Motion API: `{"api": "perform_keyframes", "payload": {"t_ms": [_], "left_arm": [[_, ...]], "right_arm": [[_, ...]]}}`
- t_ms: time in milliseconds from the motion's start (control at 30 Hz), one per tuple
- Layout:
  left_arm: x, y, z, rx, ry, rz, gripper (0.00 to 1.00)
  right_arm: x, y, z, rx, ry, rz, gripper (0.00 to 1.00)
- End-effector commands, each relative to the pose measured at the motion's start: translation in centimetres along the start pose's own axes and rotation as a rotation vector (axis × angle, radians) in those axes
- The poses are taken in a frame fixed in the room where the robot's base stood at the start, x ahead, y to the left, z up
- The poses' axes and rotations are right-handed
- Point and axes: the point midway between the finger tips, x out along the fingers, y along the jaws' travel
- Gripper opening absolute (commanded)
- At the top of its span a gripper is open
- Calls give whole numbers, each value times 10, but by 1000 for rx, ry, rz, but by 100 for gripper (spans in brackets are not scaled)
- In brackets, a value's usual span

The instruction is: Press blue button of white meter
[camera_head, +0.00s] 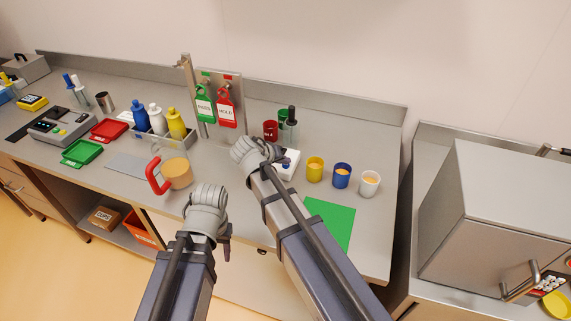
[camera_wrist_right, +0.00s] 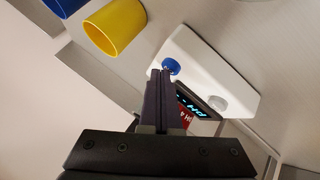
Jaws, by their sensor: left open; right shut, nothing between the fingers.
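The white meter (camera_wrist_right: 222,72) lies on the bench. In the head view its white body (camera_head: 290,162) shows beside my right wrist, which hides part of it. In the right wrist view its blue button (camera_wrist_right: 171,66) is near one end, a grey knob (camera_wrist_right: 217,103) is at the other, and a lit cyan display is partly hidden by my fingers. My right gripper (camera_wrist_right: 160,73) is shut and empty, its tips right at the blue button's edge; I cannot tell whether they touch. My left gripper (camera_head: 227,233) is open, off the bench's front edge, its fingers mostly hidden.
Yellow (camera_head: 315,169), blue (camera_head: 341,176) and white (camera_head: 370,184) cups stand right of the meter. A green mat (camera_head: 329,222) lies in front. Red and dark bottles (camera_head: 291,127) stand behind.

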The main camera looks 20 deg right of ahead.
Motion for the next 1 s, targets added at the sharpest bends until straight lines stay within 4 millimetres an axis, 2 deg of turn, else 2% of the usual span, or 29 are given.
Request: {"api": "perform_keyframes", "payload": {"t_ms": [133,567,1000], "left_arm": [[-8,-1,0,0,0,0,50],[-12,-1,1,0,0,0,50],[-53,-5,3,0,0,0,50]], "right_arm": [[-5,4,-4,0,-1,0,0],[-8,6,-6,0,0,0,0],[-37,27,-27,0,0,0,0]]}}
